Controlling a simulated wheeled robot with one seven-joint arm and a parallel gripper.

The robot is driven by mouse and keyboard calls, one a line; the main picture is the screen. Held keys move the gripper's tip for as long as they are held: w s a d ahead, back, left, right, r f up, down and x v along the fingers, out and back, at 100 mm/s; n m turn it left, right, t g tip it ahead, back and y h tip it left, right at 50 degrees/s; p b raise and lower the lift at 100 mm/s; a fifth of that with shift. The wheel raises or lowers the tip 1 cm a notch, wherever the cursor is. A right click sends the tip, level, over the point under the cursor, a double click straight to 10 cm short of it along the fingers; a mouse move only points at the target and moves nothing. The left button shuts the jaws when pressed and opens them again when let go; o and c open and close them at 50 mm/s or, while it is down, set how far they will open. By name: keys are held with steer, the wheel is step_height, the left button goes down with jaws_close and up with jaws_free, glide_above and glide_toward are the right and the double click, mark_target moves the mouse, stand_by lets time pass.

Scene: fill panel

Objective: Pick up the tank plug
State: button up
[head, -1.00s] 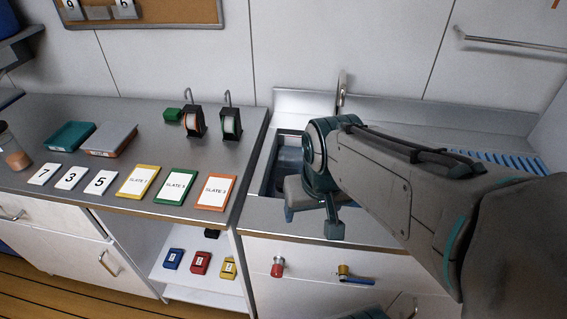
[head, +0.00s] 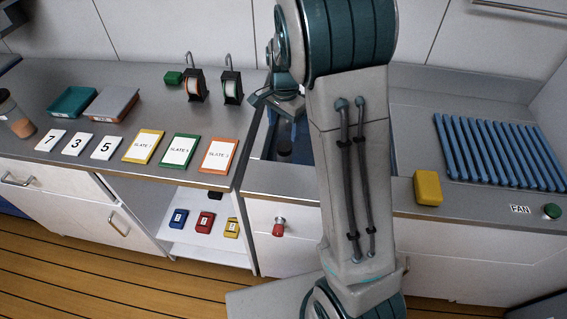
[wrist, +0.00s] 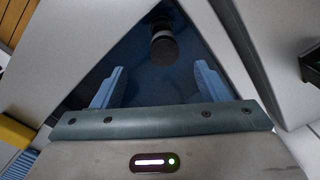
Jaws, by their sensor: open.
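A dark cylinder, which looks like the tank plug (wrist: 163,42), stands in the blue-walled tank (wrist: 120,92) in the wrist view. In the head view the plug (head: 284,147) shows small and dark inside the sink tank, left of my arm. My gripper (wrist: 158,84) is open, its two blue fingers apart with nothing between them. The plug is beyond the fingertips, roughly in line with the gap. In the head view my gripper (head: 283,122) points down over the tank; my arm hides the tank's right part.
A yellow block (head: 428,188) and a blue slatted rack (head: 495,152) sit right of the tank. Left are two reel stands (head: 231,88), coloured slates (head: 179,150) and numbered cards (head: 76,143). A red knob (head: 279,227) projects from the cabinet front below.

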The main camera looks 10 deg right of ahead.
mark_target(283, 147)
steer(key=shift+w+f+m, duration=0.3)
steer(key=shift+w+f, duration=0.25)
steer(key=shift+f, duration=0.1)
step_height(283, 147, down, 8)
steer(key=shift+f, duration=0.2)
steer(key=shift+w+d+f+p, duration=0.1)
steer(key=shift+f+p, duration=0.15)
steer(key=shift+f, duration=0.6)
steer(key=shift+s+d+f+p, duration=0.15)
steer(key=shift+f+p, duration=0.1)
steer(key=shift+f, duration=0.65)
steer(key=shift+w+d+f+p, duration=0.15)
steer(key=shift+f+p, duration=0.1)
steer(key=shift+f, duration=0.6)
steer(key=c, duration=1.3)
steer(key=shift+r, duration=0.15)
